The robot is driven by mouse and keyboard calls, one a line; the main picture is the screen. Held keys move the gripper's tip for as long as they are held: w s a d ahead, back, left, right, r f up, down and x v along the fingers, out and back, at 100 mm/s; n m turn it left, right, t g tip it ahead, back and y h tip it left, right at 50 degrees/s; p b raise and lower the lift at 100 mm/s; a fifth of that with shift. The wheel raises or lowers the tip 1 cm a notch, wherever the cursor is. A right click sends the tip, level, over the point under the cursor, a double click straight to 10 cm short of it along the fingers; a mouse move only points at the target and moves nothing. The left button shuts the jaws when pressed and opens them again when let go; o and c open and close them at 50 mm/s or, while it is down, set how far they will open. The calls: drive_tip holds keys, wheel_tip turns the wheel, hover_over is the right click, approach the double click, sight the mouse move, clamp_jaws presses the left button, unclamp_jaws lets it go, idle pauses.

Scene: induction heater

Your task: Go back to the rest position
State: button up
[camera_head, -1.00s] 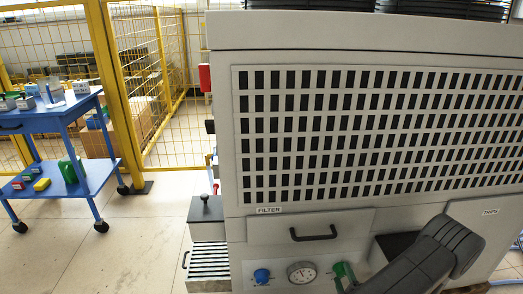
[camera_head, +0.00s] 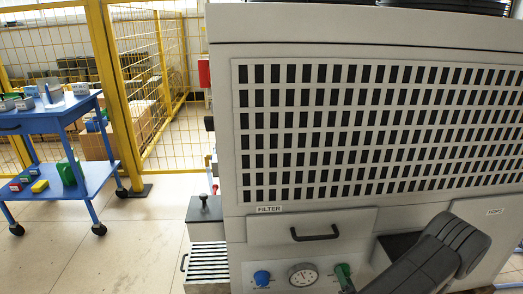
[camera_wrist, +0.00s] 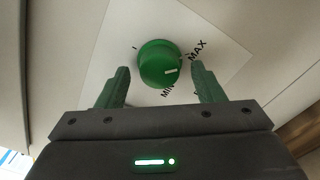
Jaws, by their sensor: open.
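My gripper (camera_wrist: 160,88) is open, with its two green fingers apart in the wrist view. A round green knob (camera_wrist: 159,62) with a white mark lies ahead of and between the fingertips, on a white plate marked MIN and MAX. I see no contact between the fingers and the knob. In the head view my dark arm reaches down at the lower right in front of the grey heater cabinet (camera_head: 225,130). Green shows beside the arm at the panel, where I cannot separate knob from fingers.
The cabinet panel holds a gauge (camera_head: 302,275), a blue knob (camera_head: 262,278) and a FILTER drawer with a black handle (camera_head: 314,234). A blue cart (camera_head: 92,180) with several small items stands at the left. A yellow fence (camera_head: 122,100) is behind. The floor between is clear.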

drive_tip(key=n+b, duration=0.1)
drive_tip(key=n, duration=0.4)
drive_tip(key=shift+f, duration=0.1)
drive_tip(key=shift+b, duration=0.3)
